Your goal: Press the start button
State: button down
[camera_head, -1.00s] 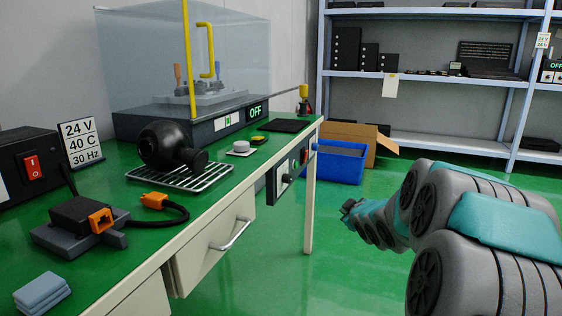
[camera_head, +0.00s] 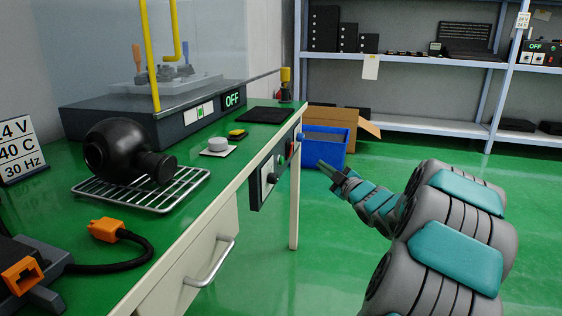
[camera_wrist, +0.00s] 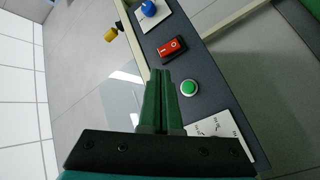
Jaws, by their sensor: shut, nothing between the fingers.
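A small green round button (camera_wrist: 189,88) with a pale rim sits on a dark control panel (camera_wrist: 218,95) in the wrist view. The panel also shows in the head view on the bench's front edge (camera_head: 256,190). My gripper (camera_wrist: 160,76) is shut and empty, its green fingers side by side. In the wrist view its tips appear just left of the green button; I cannot tell the gap in depth. In the head view my gripper (camera_head: 326,168) is right of the panel, over the floor. The button's label is not readable.
The panel also bears a red rocker switch (camera_wrist: 172,48), a blue knob (camera_wrist: 148,8) and a white dial plate (camera_wrist: 222,133). A clear-covered machine with an OFF display (camera_head: 233,98) stands on the green bench. A blue bin (camera_head: 322,150) is on the floor behind.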

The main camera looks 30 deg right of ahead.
aim_at(282, 161)
jog(key=w+a+b, duration=0.3)
jog(key=w+a, duration=0.2)
jog(key=w, duration=0.1)
jog(key=shift+w+a, duration=0.35)
jog(key=shift+a, duration=0.05)
jog(key=shift+w+a+f+b, duration=0.1)
jog(key=shift+b, duration=0.25)
dwell(1.8)
jog(key=shift+w+a, duration=0.15)
jog(key=shift+w, duration=0.05)
jog(key=shift+w+a+b, duration=0.25)
jog(key=shift+w+b, duration=0.05)
dwell(0.9)
dwell(0.4)
jog(key=shift+s+d, duration=0.55)
jog(key=shift+s, duration=0.1)
jog(key=shift+p, duration=0.3)
